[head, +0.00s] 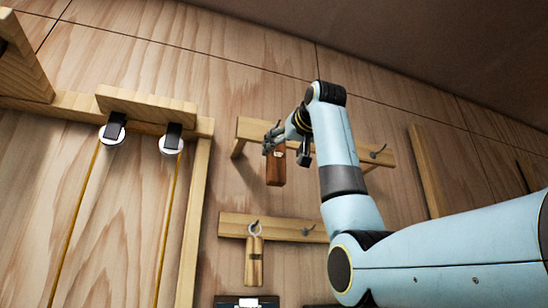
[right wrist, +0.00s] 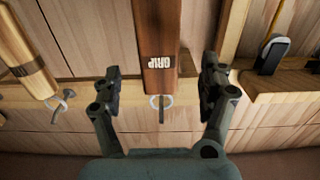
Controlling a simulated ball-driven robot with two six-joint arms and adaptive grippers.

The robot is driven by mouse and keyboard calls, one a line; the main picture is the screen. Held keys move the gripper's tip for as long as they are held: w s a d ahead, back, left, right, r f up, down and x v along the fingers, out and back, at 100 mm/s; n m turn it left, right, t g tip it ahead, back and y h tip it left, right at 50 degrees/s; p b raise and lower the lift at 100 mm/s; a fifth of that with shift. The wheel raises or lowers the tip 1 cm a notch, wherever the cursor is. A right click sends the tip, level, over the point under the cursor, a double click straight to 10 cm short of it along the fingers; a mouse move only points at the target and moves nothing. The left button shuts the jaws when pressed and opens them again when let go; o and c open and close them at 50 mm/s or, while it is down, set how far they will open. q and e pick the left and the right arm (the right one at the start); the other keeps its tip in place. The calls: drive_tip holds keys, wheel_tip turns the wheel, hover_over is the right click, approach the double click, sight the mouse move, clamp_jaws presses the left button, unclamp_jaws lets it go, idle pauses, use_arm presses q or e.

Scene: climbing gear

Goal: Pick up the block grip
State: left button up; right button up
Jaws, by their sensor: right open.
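The block grip (head: 276,172) is a dark reddish-brown wooden block that hangs upright below the upper wooden rail. In the right wrist view the block grip (right wrist: 158,35) shows a white GRIP label and a pale ring at its end. My right gripper (head: 285,143) is at the block's upper end. In the right wrist view the fingers of this gripper (right wrist: 162,82) are open, one on each side of the block's ring end, with gaps visible on both sides. The hook holding the block is partly hidden in the head view. My left gripper is out of view.
The upper rail (head: 345,148) has a free hook at right. A lighter wooden block (head: 254,262) hangs by a ring from the lower rail (head: 275,228). A wooden frame with two white discs and yellow cords (head: 145,105) stands at left.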

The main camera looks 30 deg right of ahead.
sight(278, 156)
drive_tip(key=shift+w+d, duration=0.15)
drive_tip(key=shift+w, duration=0.45)
drive_tip(key=shift+w+d, duration=0.15)
drive_tip(key=shift+w, duration=0.05)
drive_tip(key=p+x, duration=0.4)
drive_tip(key=shift+w, duration=0.1)
drive_tip(key=shift+w+d+f, duration=0.1)
drive_tip(key=shift+w+f, duration=0.05)
drive_tip(key=shift+w, duration=0.25)
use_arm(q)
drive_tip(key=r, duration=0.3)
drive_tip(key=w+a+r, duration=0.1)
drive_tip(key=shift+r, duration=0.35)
use_arm(e)
drive_tip(key=shift+s, duration=0.1)
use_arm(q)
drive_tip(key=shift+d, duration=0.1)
use_arm(e)
drive_tip(key=shift+c, duration=0.3)
drive_tip(key=shift+s, duration=0.1)
drive_tip(key=shift+c, duration=1)
drive_tip(key=c, duration=1.1)
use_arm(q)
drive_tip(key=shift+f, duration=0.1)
